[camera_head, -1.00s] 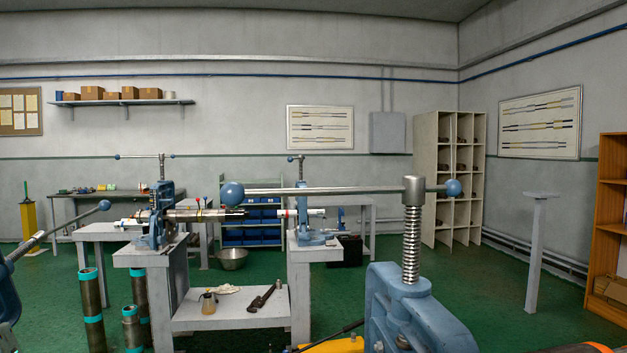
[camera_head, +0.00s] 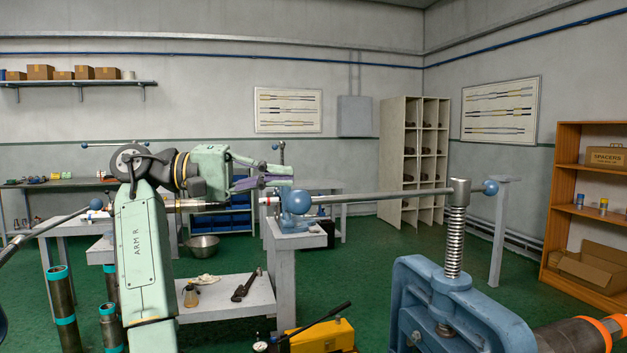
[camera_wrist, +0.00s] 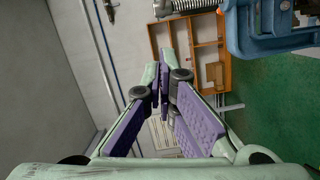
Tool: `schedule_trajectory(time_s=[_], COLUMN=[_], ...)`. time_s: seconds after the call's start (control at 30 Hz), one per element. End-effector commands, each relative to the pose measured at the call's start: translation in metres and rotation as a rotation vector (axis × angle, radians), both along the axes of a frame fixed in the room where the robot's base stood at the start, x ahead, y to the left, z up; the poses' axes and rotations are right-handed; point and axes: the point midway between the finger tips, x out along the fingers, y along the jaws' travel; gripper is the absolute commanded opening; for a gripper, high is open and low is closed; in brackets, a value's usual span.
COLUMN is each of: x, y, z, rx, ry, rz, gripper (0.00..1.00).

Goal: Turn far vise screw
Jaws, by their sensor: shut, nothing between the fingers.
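A big blue vise (camera_head: 450,300) stands in the right foreground, its threaded screw (camera_head: 455,240) upright on top. A long steel handle bar (camera_head: 390,195) crosses the screw head, with a blue ball (camera_head: 297,201) at its left end and another at its right. The vise (camera_wrist: 285,25) and part of its screw (camera_wrist: 178,7) also show in the wrist view. My gripper (camera_head: 284,176) is shut and empty, close to the left ball in the picture; contact is unclear. Its purple-padded fingers (camera_wrist: 164,75) meet in the wrist view. A smaller vise (camera_head: 281,150) farther back is mostly hidden.
A second ball-ended bar (camera_head: 60,222) reaches in at left. An orange-banded pipe (camera_head: 580,335) lies at lower right. A yellow pump (camera_head: 322,337) stands low in front. Grey benches (camera_head: 225,297) stand behind. A grey post stand (camera_head: 499,235) rises on the right.

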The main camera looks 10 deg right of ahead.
Motion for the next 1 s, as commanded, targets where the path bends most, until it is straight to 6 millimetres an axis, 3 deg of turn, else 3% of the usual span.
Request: schedule_trajectory(time_s=[0.27, 0.6, 1.0], x=[-0.006, -0.019, -0.055], y=[-0.029, -0.101, -0.101], z=[-0.002, -0.004, -0.012], rx=[0.003, 0.004, 0.001], ry=[0.003, 0.002, 0.003], rz=[-0.014, -0.012, -0.008], gripper=[0.0, 0.0, 0.0])
